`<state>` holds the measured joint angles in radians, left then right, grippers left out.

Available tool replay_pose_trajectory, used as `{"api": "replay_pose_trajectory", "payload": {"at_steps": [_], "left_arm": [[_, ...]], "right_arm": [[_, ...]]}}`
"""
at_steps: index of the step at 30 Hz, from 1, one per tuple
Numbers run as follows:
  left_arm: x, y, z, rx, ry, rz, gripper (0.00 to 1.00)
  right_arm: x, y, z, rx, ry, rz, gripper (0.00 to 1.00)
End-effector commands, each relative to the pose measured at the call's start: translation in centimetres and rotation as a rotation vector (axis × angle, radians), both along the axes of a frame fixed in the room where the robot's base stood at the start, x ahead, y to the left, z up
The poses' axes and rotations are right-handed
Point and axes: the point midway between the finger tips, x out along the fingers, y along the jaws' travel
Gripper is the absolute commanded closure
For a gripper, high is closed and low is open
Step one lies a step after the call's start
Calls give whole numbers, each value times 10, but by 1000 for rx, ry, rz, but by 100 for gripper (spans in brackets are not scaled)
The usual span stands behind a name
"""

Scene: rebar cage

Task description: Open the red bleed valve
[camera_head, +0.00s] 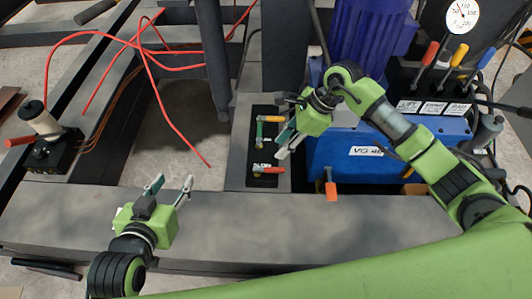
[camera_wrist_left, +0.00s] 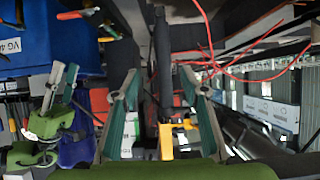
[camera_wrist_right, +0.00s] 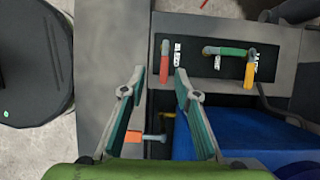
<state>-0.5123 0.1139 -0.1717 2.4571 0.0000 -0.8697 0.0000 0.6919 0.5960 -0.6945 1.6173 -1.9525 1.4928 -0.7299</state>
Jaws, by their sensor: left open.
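The red bleed valve handle (camera_head: 268,170) sits at the near end of a black panel (camera_head: 256,138) with a label reading like "BLEED". In the right wrist view the red handle (camera_wrist_right: 164,68) points down from its pivot, seen between the fingertips. My right gripper (camera_head: 283,128) is open and empty, above and beside the panel; the right wrist view shows its two fingers apart (camera_wrist_right: 160,73). I cannot tell the exact gap to the handle. My left gripper (camera_head: 171,184) is open and empty over the grey beam, left of the panel.
A green handle (camera_wrist_right: 233,52) and a yellow-orange one (camera_wrist_right: 250,72) share the panel. An orange-tipped lever (camera_head: 331,190) juts from the blue unit (camera_head: 335,150). Red hoses (camera_head: 150,60) run at left, near a black block with a red lever (camera_head: 50,150).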

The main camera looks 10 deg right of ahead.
Motion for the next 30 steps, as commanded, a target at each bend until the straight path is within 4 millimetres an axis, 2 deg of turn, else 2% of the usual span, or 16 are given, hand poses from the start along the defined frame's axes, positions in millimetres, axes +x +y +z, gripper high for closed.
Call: {"api": "replay_pose_trajectory", "payload": {"at_steps": [1, 3, 8, 18, 30], "left_arm": [[-2, 1, -1, 2, 10, 0, 59], [-2, 1, -2, 2, 9, 0, 59], [7, -3, 9, -13, -54, -4, 59], [33, -18, 67, -82, -339, -23, 59], [36, -29, 142, -169, -677, -43, 59]], "right_arm": [[4, -11, 0, -37, -4, 0, 71], [5, -18, -4, -64, -5, 1, 71], [6, -14, -17, -67, -5, 2, 71], [10, 6, -63, -62, -4, 0, 71], [13, 25, -111, -62, -4, 1, 71]]}}
